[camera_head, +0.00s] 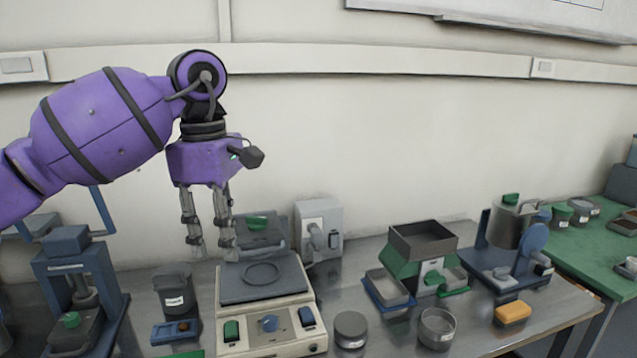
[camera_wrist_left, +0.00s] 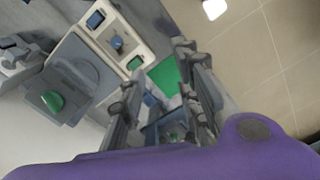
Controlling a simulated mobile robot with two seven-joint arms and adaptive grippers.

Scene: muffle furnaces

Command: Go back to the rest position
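My left gripper (camera_head: 212,248) hangs fingers down from the purple left arm, at the upper left of the head view. It is above the bench, over the left side of the hot-plate-like device (camera_head: 262,335) as seen in the picture. Its two fingers are apart with nothing between them. The left wrist view also shows both fingers of the left gripper (camera_wrist_left: 163,68) spread, with bench items and floor beyond. My right gripper is in neither view.
A green table (camera_head: 600,250) is at right.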

